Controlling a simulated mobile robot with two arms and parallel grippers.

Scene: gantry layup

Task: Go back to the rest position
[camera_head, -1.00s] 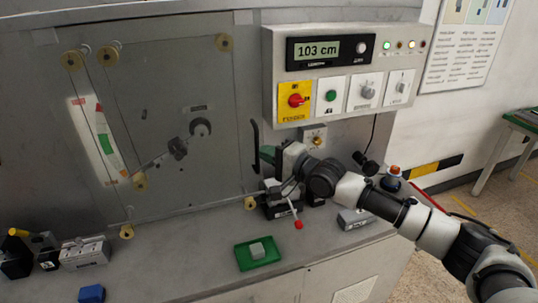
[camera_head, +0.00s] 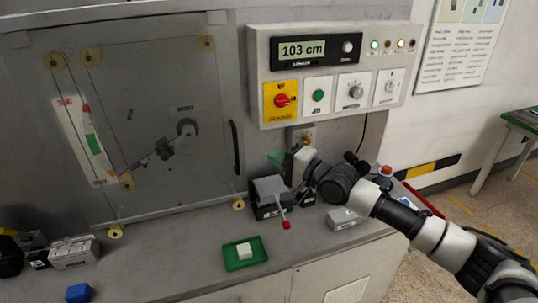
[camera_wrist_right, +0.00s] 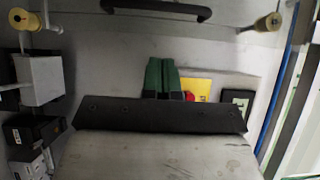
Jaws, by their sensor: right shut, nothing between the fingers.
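My right gripper (camera_head: 277,158) is in front of the grey machine face, below the control panel (camera_head: 330,75) and above the bench top. Its green fingers also show in the right wrist view (camera_wrist_right: 161,76), together and with nothing between them. My right arm reaches in from the lower right. A grey device with a red-tipped lever (camera_head: 270,192) stands on the bench just below the gripper, partly close to the arm.
A green tray (camera_head: 232,265) with a pale block (camera_head: 245,250) sits on the bench front. A blue block (camera_head: 78,292) and dark and grey devices (camera_head: 74,252) are at the left. A grey block (camera_head: 341,220) lies under my right arm. A black handle (camera_head: 235,148) sticks out from the machine door.

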